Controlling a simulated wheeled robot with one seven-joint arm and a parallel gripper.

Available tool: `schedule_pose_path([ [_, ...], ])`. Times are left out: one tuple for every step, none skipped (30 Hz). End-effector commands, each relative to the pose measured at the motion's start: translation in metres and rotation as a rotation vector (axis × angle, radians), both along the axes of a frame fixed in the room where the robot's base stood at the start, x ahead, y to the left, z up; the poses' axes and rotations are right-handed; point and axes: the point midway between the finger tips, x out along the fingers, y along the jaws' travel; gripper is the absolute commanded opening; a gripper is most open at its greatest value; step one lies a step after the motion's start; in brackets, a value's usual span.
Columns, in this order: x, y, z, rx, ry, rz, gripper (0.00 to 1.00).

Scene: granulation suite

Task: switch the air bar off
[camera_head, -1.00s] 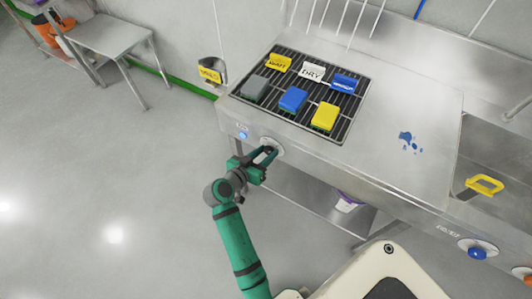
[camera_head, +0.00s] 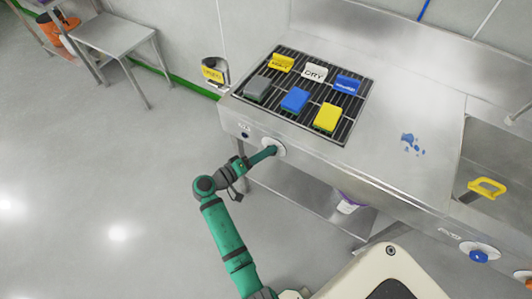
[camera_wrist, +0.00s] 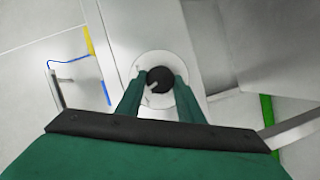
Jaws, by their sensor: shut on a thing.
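The air bar's control is a black knob (camera_wrist: 160,79) with a pale pointer mark, on a round white plate (camera_head: 280,144) on the front face of the steel bench. My gripper (camera_head: 270,152) reaches it from the front left. In the wrist view the two green fingers of my gripper (camera_wrist: 157,88) stand on either side of the knob, shut on it. The knob's pointer points to the lower left in that view. A small indicator (camera_head: 245,134) left of the knob looks dark. The label above it is too small to read.
A black grate (camera_head: 315,96) above holds blue, yellow and grey sponges and small signs, one reading DRY (camera_head: 315,72). Another knob, blue (camera_head: 479,256), sits at the lower right. A yellow-handled tool (camera_head: 487,187) lies in the right basin. The floor at left is clear.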

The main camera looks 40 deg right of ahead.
Motion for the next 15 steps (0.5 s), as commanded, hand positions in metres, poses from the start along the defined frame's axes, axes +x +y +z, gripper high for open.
schedule_pose_path([
  [0.0016, 0.0009, -0.0009, -0.015, 0.038, 0.004, 0.12],
  [0.0017, 0.0009, -0.0008, -0.026, 0.064, 0.003, 0.12],
  [0.0018, 0.001, -0.0013, -0.039, 0.095, 0.003, 0.12],
  [0.0018, 0.0009, -0.0016, -0.049, 0.119, 0.002, 0.12],
  [0.0018, 0.0009, -0.0015, -0.059, 0.14, 0.003, 0.12],
  [0.0019, 0.0009, -0.0018, -0.07, 0.169, 0.002, 0.12],
  [0.0018, 0.0009, -0.002, -0.078, 0.189, 0.002, 0.12],
  [0.0019, 0.0009, -0.0022, -0.087, 0.21, 0.002, 0.12],
  [0.0019, 0.001, -0.0024, -0.096, 0.234, 0.002, 0.12],
  [0.0019, 0.001, -0.0025, -0.104, 0.251, 0.002, 0.12],
  [0.002, 0.0009, -0.0026, -0.111, 0.268, 0.002, 0.12],
  [0.002, 0.0008, -0.0031, -0.119, 0.289, 0.002, 0.12],
  [0.002, 0.0008, -0.0033, -0.124, 0.303, 0.002, 0.12],
  [0.002, 0.0007, -0.0033, -0.131, 0.316, 0.003, 0.12],
  [0.0021, 0.0008, -0.0033, -0.138, 0.331, 0.003, 0.12],
])
